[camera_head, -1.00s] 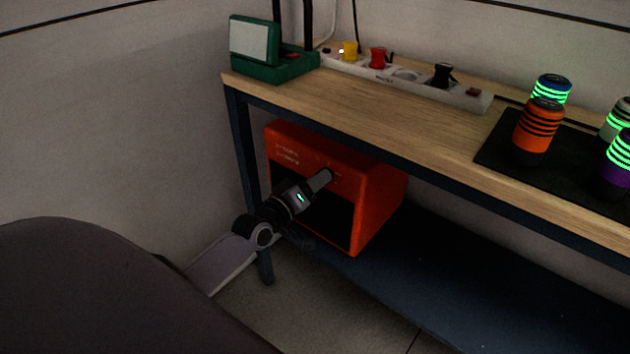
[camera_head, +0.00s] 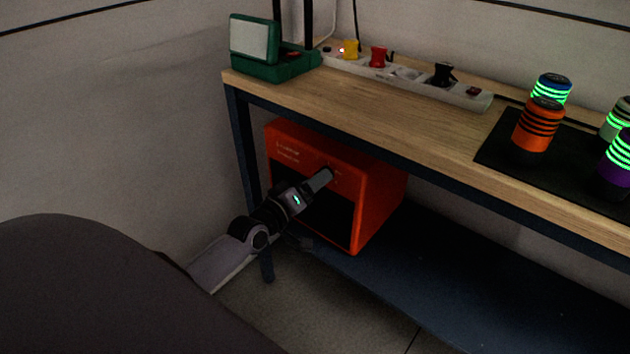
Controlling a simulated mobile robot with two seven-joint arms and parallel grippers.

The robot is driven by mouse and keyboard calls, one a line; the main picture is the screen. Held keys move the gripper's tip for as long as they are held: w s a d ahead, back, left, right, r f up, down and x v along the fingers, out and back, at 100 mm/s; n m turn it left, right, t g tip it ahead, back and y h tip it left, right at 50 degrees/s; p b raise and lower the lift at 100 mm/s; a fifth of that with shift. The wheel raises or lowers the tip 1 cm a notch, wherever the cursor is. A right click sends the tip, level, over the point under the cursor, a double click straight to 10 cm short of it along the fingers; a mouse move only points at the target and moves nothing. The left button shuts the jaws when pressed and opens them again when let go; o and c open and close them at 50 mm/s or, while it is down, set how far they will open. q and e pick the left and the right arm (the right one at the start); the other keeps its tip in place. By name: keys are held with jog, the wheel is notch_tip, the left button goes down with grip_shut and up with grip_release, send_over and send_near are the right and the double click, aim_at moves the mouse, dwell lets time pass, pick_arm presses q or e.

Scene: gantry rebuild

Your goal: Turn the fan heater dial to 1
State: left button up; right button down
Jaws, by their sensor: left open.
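The orange fan heater (camera_head: 380,195) stands on the dark lower shelf under the workbench, its front with a dark opening facing left and toward me. My left gripper (camera_head: 328,173) reaches in from the left, its fingers at the upper right of the heater's front panel. The dial is not clearly seen; the fingers hide that part of the panel. The gripper is open, though its finger gap is too small to make out here. I cannot tell whether the fingers touch the dial. My right gripper is not in view.
The wooden workbench top (camera_head: 420,120) overhangs the heater, with a dark front rail and leg (camera_head: 243,140) close to my left arm. On top are a green device (camera_head: 275,62), a power strip (camera_head: 470,97) with plugs, and several banded cans on a black mat (camera_head: 497,150). The lower shelf (camera_head: 470,270) is clear to the right.

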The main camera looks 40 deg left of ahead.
pick_arm(q)
jog(key=s, duration=0.6)
jog(key=shift+a+r+p, duration=0.15)
jog(key=shift+r+p, duration=0.05)
jog(key=shift+p, duration=0.2)
jog(key=s+d+f+m+g+h+p, duration=0.1)
jog(key=s+d+f+m+g+p, duration=0.2)
jog(key=s, duration=1.5)
jog(key=d+m+g+p, duration=0.4)
jog(key=d+m+p, duration=0.4)
jog(key=d, duration=0.3)
jog(key=shift+s+d+m+p, duration=0.15)
jog(key=shift+d+m+p, duration=0.15)
jog(key=shift+d+p, duration=0.15)
